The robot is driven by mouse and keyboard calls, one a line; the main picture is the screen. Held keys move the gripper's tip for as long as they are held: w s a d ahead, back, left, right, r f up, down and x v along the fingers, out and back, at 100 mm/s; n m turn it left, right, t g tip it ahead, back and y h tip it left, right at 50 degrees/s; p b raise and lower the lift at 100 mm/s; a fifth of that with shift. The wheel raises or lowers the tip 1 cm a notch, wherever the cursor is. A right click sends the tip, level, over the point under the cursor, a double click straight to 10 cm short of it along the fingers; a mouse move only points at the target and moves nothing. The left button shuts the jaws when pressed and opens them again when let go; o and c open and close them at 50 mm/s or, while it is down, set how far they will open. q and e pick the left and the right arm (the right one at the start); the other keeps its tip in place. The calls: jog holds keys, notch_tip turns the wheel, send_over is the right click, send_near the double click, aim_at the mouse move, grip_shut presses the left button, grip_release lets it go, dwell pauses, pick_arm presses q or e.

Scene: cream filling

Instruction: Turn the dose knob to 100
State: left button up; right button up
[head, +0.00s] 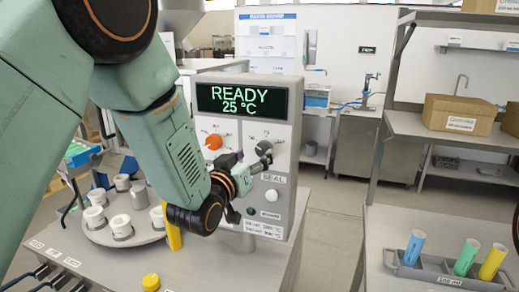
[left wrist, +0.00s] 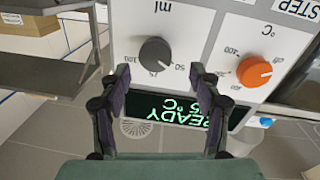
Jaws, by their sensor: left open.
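The dose knob is a dark grey dial marked "ml" in the left wrist view (left wrist: 156,55), where the picture is upside down. Printed numbers, one reading 50, stand around it; its exact setting cannot be told. My left gripper (left wrist: 153,76) is open, with one finger to each side of the knob and nothing held. In the head view, the knob (head: 264,148) is on the right of the grey machine panel (head: 285,118), and my left gripper (head: 248,165) is close to it. Whether the fingers touch it cannot be told. My right gripper is not in view.
An orange temperature knob (left wrist: 254,71) is beside the dose knob. The display (head: 243,99) reads READY, 25 °C. A white button (head: 271,195) sits below the knobs. A round turntable (head: 125,236) with several white cups stands left, and a yellow cap (head: 151,282) lies in front.

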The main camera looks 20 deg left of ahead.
aim_at(262, 150)
pick_arm(q)
jog(key=w, duration=0.1)
jog(key=w+d, duration=0.1)
jog(key=w, duration=0.1)
jog(key=shift+w+d+f, duration=0.1)
jog(key=shift+w, duration=0.2)
jog(key=shift+s+a, duration=0.2)
jog(key=shift+a, duration=0.1)
jog(key=shift+c, duration=0.2)
jog(key=shift+w+d, duration=0.25)
jog(key=c, duration=0.5)
jog(key=shift+a, duration=0.1)
jog(key=c, duration=0.4)
jog(key=shift+c, duration=1)
